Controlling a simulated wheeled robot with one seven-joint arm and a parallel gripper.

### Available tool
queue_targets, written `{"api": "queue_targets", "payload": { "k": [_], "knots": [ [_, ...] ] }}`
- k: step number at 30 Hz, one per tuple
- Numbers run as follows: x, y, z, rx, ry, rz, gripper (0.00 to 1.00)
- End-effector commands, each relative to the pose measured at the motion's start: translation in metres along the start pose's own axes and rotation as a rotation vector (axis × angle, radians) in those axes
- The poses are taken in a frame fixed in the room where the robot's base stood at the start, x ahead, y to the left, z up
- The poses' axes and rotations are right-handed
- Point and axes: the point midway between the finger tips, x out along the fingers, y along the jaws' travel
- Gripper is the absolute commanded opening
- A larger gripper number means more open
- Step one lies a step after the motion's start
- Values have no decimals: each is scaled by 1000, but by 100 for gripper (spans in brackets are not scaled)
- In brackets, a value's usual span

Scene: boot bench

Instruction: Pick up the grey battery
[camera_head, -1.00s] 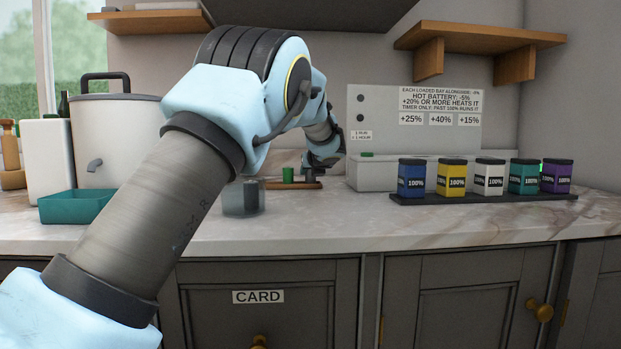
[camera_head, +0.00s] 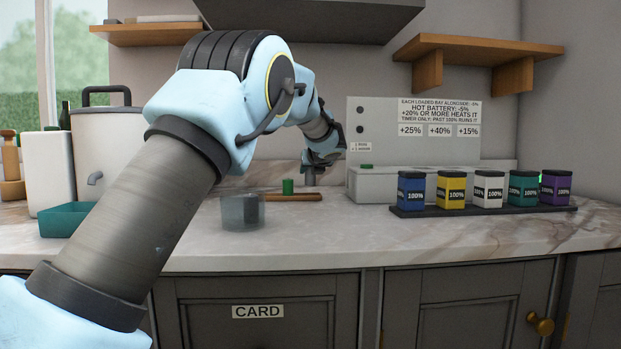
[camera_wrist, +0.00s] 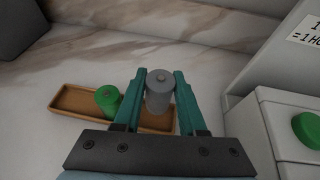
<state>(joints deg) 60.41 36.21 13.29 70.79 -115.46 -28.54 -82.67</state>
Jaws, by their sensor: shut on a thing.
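A grey battery (camera_wrist: 159,90) stands upright between the two teal fingers of my gripper (camera_wrist: 160,88) in the wrist view. The fingers are shut on it from both sides. Whether its base is clear of the wooden tray (camera_wrist: 75,98) below cannot be told. A green battery (camera_wrist: 108,97) stands at the left part of the same tray and shows in the head view (camera_head: 288,187). In the head view my gripper (camera_head: 312,178) is at the back of the counter by the tray, and the grey battery cannot be made out there.
A grey-white charger box (camera_head: 400,184) with a sign panel (camera_head: 425,148) stands just right of my gripper. Several labelled coloured canisters stand on a dark strip (camera_head: 500,209). A clear cup (camera_head: 243,211) stands in front of the tray. A teal bin (camera_head: 66,221) is at the left.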

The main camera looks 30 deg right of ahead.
Motion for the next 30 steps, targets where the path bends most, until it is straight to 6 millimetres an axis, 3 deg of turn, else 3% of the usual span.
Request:
{"api": "queue_targets", "payload": {
  "k": [18,24,30],
  "knots": [
    [-137,-1,-61,1,1,-3,0],
    [-159,-1,-69,1,2,-2,0],
    [-164,0,-71,1,1,0,0]
  ]
}}
